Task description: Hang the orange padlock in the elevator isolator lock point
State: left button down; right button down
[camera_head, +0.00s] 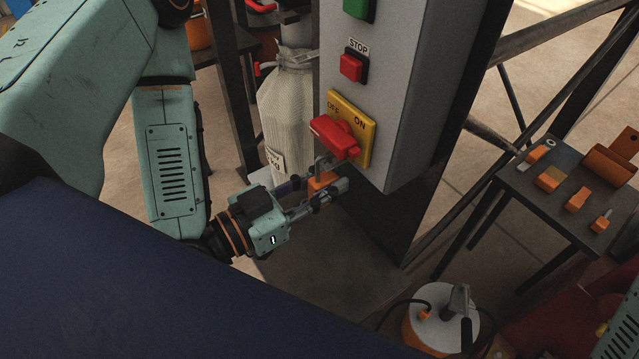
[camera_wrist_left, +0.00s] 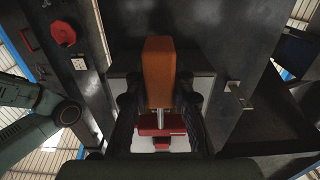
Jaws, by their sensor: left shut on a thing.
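The orange padlock (camera_head: 321,183) is held between the fingers of my left gripper (camera_head: 325,190), with its grey shackle pointing up. The elevator isolator has a yellow OFF/ON plate (camera_head: 362,143) and a red handle (camera_head: 337,137) on the grey control box. The padlock is just below the handle; I cannot tell whether the shackle touches or passes through the lock point. In the left wrist view, the padlock body (camera_wrist_left: 158,68) sits between the fingers, its shackle directed at the red handle (camera_wrist_left: 160,126). The fingers hide the padlock's sides. My right gripper is not in view.
A red STOP button (camera_head: 352,67) and a green button (camera_head: 358,8) are above the isolator. A white sack (camera_head: 288,105) stands behind at left. A dark table (camera_head: 545,200) with orange items is at right. An orange-and-white container (camera_head: 438,318) stands low in front.

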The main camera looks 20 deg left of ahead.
pick_arm(q)
jog(key=shift+f, duration=0.1)
jog(key=shift+f+b, duration=0.6)
jog(key=shift+f, duration=0.05)
jog(key=shift+r, duration=0.1)
dwell(0.4)
jog(key=c, duration=1.1)
grip_release()
